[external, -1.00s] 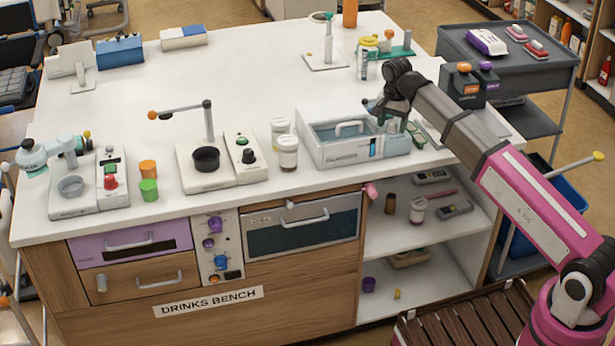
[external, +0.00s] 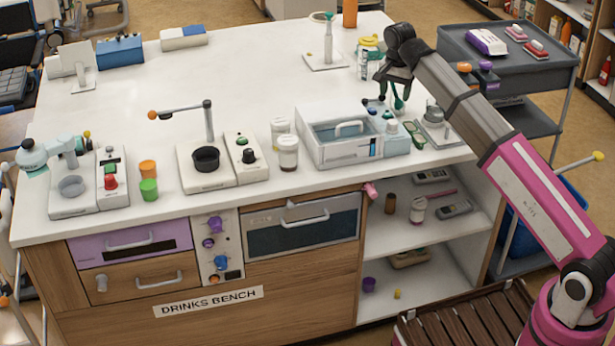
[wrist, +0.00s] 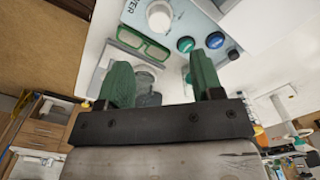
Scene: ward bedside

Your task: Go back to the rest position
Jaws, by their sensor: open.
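My gripper (external: 392,98) is above the right part of the white drinks bench (external: 260,75), over the back right of a white and blue machine (external: 345,135). In the wrist view my gripper (wrist: 161,62) has its two green fingers spread well apart, with nothing held between them. Below the fingers are the machine's panel (wrist: 150,35) with a white knob, and a green-framed item (wrist: 143,44). A clear glass vessel (wrist: 145,80) shows beyond the fingers.
White jars (external: 288,153) stand left of the machine. A small stand with a glass vessel (external: 433,115) is at its right. A grey trolley (external: 510,65) stands beyond the arm. The bench's middle is clear.

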